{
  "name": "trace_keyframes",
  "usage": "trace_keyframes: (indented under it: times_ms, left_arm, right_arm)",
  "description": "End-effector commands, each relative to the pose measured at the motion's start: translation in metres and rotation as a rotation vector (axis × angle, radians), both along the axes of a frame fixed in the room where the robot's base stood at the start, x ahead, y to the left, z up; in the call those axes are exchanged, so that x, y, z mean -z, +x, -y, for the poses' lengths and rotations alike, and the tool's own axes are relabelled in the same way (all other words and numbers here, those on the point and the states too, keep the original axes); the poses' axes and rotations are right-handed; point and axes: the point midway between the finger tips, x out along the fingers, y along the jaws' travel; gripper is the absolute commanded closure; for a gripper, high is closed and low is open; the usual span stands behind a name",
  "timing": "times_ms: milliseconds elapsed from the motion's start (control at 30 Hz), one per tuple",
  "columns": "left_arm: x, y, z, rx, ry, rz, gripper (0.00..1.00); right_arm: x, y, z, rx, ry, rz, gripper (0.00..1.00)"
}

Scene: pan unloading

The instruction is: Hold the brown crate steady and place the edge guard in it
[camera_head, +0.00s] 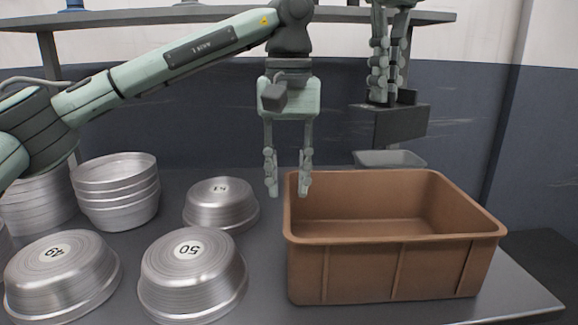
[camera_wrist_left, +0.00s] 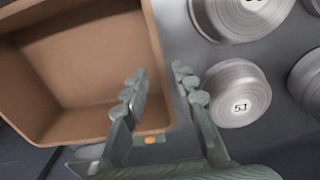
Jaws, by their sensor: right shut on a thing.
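The brown crate (camera_head: 345,270) stands open and empty on the right side of the table; it also shows in the left wrist view (camera_wrist_left: 75,60). My left gripper (camera_head: 288,190) points down at the crate's left wall, its fingers apart. In the left wrist view the crate's rim runs between the fingertips (camera_wrist_left: 158,80); I cannot tell whether they reach below it. My right gripper (camera_head: 384,95) is shut on the edge guard (camera_head: 400,126), a dark grey angled piece, and holds it above and behind the crate. The gripper hides part of the guard.
Upturned metal pans (camera_head: 195,275) and stacked pans (camera_head: 117,190) fill the table left of the crate. One pan (camera_head: 221,205) lies close to my left gripper. A grey tray (camera_head: 390,158) is behind the crate. A shelf (camera_head: 150,17) runs along the back.

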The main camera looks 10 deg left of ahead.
Motion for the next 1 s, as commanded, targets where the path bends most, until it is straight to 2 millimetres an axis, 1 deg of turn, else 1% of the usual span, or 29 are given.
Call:
trace_keyframes:
  times_ms: [33,300,400,500,600,700,967,1000]
  left_arm:
    - [0.01,-0.001,-0.001,0.0,0.001,-0.004,0.72]
    - [0.062,-0.001,0.0,-0.002,-0.002,-0.004,0.72]
    - [0.078,-0.001,0.0,-0.001,-0.003,-0.004,0.72]
    - [0.091,-0.001,0.0,-0.002,-0.002,-0.003,0.72]
    - [0.099,0.0,0.0,-0.003,-0.004,-0.002,0.72]
    - [0.103,0.0,0.0,-0.003,-0.003,-0.003,0.72]
    - [0.104,0.0,0.0,-0.002,-0.004,-0.001,0.72]
    - [0.104,0.0,0.0,-0.002,-0.004,-0.001,0.75]
  right_arm:
    - [0.0,0.0,0.0,0.0,0.0,0.0,1.0]
    - [0.0,0.0,0.0,0.0,0.0,0.0,1.0]
    - [0.0,0.0,0.0,0.0,0.0,0.0,1.0]
    - [0.0,0.0,0.0,0.0,0.0,0.0,1.0]
    - [0.0,0.0,0.0,0.0,0.0,0.0,1.0]
    - [0.0,0.0,0.0,0.0,0.0,0.0,1.0]
    - [0.0,0.0,0.0,0.0,0.0,0.0,1.0]
    - [0.0,0.0,0.0,0.0,0.0,0.0,1.0]
